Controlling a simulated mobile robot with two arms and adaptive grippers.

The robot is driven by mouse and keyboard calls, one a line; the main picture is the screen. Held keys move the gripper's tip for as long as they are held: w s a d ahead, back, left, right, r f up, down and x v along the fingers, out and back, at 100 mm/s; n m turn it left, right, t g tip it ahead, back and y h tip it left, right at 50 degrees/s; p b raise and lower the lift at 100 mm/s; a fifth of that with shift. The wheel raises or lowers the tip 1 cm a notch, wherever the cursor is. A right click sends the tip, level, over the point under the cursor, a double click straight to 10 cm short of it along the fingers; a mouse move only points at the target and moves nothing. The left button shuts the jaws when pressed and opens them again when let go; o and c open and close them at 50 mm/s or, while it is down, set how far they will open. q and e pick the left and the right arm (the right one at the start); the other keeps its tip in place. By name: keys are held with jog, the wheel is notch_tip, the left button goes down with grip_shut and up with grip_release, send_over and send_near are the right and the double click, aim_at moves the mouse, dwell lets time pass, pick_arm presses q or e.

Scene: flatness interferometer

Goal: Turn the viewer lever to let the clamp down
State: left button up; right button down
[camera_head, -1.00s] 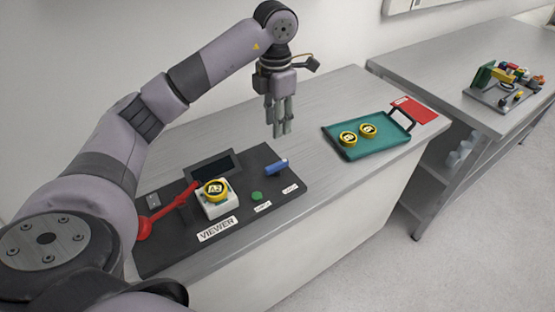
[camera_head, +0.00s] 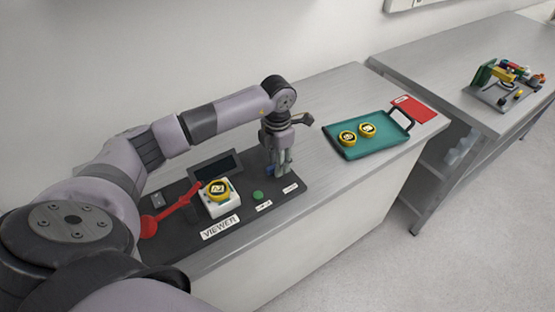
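The viewer is a dark base (camera_head: 185,248) on the near bench, with a "VIEWER" label on its front. A white block (camera_head: 221,208) on it carries a yellow-rimmed round piece (camera_head: 217,189). A red arm (camera_head: 172,214) with a round end lies left of the block. The blue lever (camera_head: 270,170) at the base's right part is mostly hidden by my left gripper (camera_head: 281,171). That gripper points down with its fingers at the lever; whether they touch or grip it is unclear. My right gripper is not in view.
A green button (camera_head: 258,196) and small labels sit close to the gripper. A dark screen (camera_head: 216,166) stands behind the block. A teal tray (camera_head: 377,147) with two yellow round pieces and a red card (camera_head: 416,110) lie to the right. A second bench (camera_head: 440,75) stands beyond.

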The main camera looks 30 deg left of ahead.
pick_arm(q)
grip_shut()
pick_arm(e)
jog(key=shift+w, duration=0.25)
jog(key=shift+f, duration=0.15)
pick_arm(q)
jog(key=m+b, duration=0.2)
jog(key=b, duration=0.1)
jog(key=shift+f+m, duration=0.15)
jog(key=shift+m, duration=0.15)
jog(key=m+b, duration=0.3)
jog(key=shift+m, duration=0.3)
jog(key=m+b, duration=0.4)
jog(key=m, duration=0.1)
jog(key=m+b, duration=0.2)
jog(key=m, duration=0.4)
jog(key=shift+r+b, duration=0.2)
jog(key=shift+b, duration=0.15)
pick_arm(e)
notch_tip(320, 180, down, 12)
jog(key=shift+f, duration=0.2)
